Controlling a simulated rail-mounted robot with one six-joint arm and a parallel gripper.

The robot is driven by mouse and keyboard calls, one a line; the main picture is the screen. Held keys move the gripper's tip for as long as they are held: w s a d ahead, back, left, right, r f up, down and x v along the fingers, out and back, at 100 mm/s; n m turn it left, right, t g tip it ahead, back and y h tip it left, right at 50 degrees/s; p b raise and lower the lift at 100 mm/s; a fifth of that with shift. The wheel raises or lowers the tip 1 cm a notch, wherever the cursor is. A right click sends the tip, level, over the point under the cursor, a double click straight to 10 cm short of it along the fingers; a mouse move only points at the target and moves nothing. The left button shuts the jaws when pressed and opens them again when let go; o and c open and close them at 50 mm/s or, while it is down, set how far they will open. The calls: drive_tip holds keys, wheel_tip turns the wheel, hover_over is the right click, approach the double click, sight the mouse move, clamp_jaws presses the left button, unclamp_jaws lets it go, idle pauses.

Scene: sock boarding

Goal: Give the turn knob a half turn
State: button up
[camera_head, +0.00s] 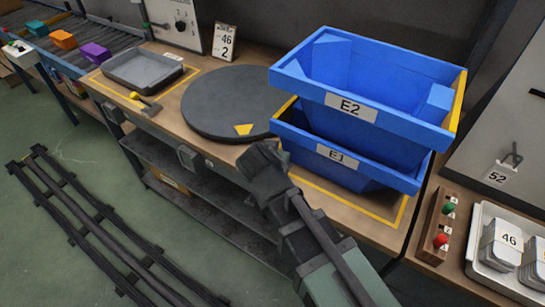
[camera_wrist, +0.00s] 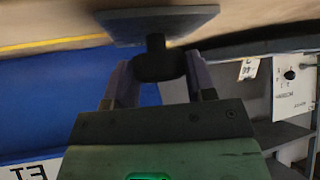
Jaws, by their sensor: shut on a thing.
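The turn knob (camera_wrist: 156,70) is a dark, rounded grip on a short stem under a grey plate (camera_wrist: 150,22) in the wrist view, which looks upside down. My gripper (camera_wrist: 157,66) has one finger on each side of the knob and is shut on it. In the head view my gripper (camera_head: 262,160) is at the front edge of the bench, between the turntable and the blue bins. It hides the knob there, and no pointer or mark on the knob can be made out.
A dark round turntable (camera_head: 222,103) with a yellow triangle lies behind my gripper. Stacked blue bins E2 (camera_head: 400,113) and E1 (camera_head: 375,162) stand close at its right. A grey tray (camera_head: 143,70) and yellow-handled tool (camera_head: 145,102) are at left. The red and green buttons (camera_head: 440,238) are far right.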

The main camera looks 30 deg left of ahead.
drive_tip(key=shift+n+g+y, duration=0.3)
drive_tip(key=shift+n+y, duration=0.5)
drive_tip(key=shift+n, duration=0.3)
drive_tip(key=o, duration=0.9)
